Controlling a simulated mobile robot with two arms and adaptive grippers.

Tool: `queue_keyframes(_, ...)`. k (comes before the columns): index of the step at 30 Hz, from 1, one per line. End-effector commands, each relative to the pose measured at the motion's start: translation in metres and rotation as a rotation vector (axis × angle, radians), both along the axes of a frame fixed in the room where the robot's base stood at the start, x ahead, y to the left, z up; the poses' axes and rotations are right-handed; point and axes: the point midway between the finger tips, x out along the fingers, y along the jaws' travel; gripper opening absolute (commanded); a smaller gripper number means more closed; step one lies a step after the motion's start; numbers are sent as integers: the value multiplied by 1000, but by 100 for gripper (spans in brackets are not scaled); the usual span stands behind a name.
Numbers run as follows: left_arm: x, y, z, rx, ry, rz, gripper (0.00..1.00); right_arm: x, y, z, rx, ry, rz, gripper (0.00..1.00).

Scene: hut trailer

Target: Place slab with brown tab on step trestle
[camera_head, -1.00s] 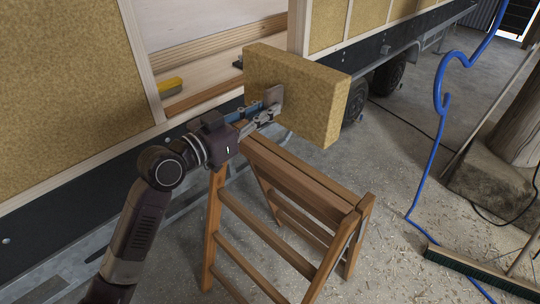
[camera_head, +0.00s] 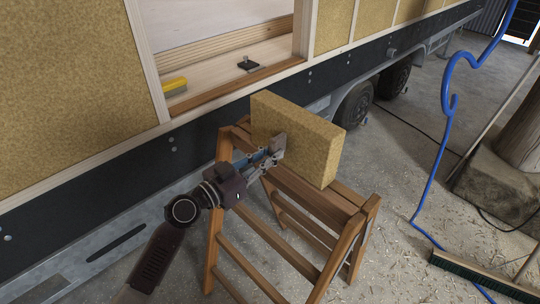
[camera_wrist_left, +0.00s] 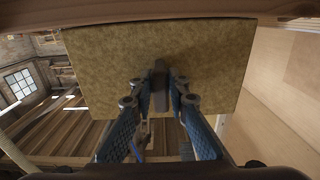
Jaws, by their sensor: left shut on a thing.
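The slab (camera_head: 312,140) is a thick yellow-brown fibrous block standing on edge, with a small brown tab (camera_head: 279,145) on its near face. My left gripper (camera_head: 272,153) is shut on the tab. The wrist view shows the slab (camera_wrist_left: 100,60) across the top and the tab (camera_wrist_left: 160,75) between the two fingers. The wooden step trestle (camera_head: 345,203) stands below the slab. The slab's lower edge is at or just above the trestle's top; I cannot tell if they touch. The slab hides part of the top. My right gripper is out of view.
The trailer wall with its open window ledge (camera_head: 240,88) runs behind, holding a yellow-topped brush (camera_head: 174,86) and a small dark item (camera_head: 248,65). A blue hose (camera_head: 443,100) hangs at right; a green broom (camera_head: 475,270) lies on the shaving-strewn floor.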

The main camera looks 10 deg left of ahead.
Motion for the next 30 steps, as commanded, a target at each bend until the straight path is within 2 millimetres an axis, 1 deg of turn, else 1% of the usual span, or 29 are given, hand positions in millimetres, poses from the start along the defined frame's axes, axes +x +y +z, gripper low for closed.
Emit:
queue_keyframes(1, 0, 0, -1, 2, 2, -1, 0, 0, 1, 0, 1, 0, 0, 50)
queue_keyframes(2, 0, 0, -2, 3, 4, -1, 16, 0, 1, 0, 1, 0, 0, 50)
queue_keyframes(6, 0, 0, -2, 3, 4, -1, 31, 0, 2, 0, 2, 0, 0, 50)
queue_keyframes(14, 0, 0, -1, 2, 3, -1, 32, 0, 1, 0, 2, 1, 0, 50)
queue_keyframes(18, -7, 5, -3, 4, 3, 0, 32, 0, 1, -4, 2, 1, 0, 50)
queue_keyframes(20, -13, 10, -5, 5, 4, 1, 32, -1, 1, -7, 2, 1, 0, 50)
queue_keyframes(23, -30, 19, -6, 7, 4, -2, 32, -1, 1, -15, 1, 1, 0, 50)
queue_keyframes(30, -74, 48, -7, 8, 4, -2, 32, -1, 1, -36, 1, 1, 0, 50)
